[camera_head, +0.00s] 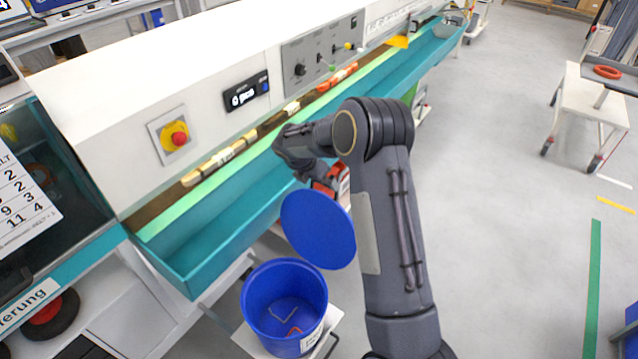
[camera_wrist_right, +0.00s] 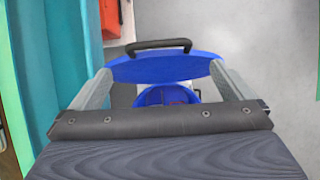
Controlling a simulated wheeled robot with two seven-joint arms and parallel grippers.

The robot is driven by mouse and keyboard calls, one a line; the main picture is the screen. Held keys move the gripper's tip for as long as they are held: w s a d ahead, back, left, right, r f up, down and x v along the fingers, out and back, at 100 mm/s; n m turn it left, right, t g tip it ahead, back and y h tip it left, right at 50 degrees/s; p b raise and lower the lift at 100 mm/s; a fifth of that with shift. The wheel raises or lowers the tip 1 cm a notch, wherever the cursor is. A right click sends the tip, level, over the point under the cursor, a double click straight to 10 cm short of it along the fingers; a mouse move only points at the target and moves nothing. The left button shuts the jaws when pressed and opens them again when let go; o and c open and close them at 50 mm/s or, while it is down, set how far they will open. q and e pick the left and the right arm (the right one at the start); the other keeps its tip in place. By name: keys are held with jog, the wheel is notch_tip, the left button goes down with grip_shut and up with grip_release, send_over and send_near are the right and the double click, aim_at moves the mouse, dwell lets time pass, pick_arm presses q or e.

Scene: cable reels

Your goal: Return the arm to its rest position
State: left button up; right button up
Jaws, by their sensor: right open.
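My right arm (camera_head: 390,220) reaches in from the bottom of the head view and bends left at its elbow. Its hand end (camera_head: 300,150) is over the teal trough, and the fingers cannot be made out there. In the right wrist view my right gripper (camera_wrist_right: 160,78) is open, with its two grey fingers spread wide. A blue round lid (camera_head: 318,230) is tilted above a blue bucket (camera_head: 285,305). In the wrist view the lid (camera_wrist_right: 160,68) with its black handle (camera_wrist_right: 158,45) lies beyond the fingertips; contact cannot be told. My left gripper is not in view.
The teal trough (camera_head: 215,230) and white machine panel (camera_head: 130,75) with a red stop button (camera_head: 178,139) run along the left. The grey floor (camera_head: 500,230) between is clear.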

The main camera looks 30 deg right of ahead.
jog(key=shift+a+r, duration=0.1)
jog(key=shift+r, duration=0.05)
jog(key=shift+r, duration=0.1)
dwell(0.3)
jog(key=s+a+r+m+t+y, duration=0.1)
jog(key=s+a+r+m+y, duration=0.15)
jog(key=s+r+m, duration=0.45)
jog(key=s+a+r+m+y, duration=0.25)
jog(key=s+r+m, duration=0.35)
jog(key=s, duration=0.4)
jog(key=s+a+m+t+y, duration=0.1)
jog(key=s+a+m+y, duration=0.1)
jog(key=s+a+m, duration=0.3)
jog(key=s+a+r+m+t+y, duration=0.1)
jog(key=s+a+m, duration=0.5)
jog(key=s, duration=0.7)
jog(key=shift+s+a+r+t+y, duration=0.3)
jog(key=shift+s+a+y, duration=0.15)
jog(key=shift+a, duration=0.55)
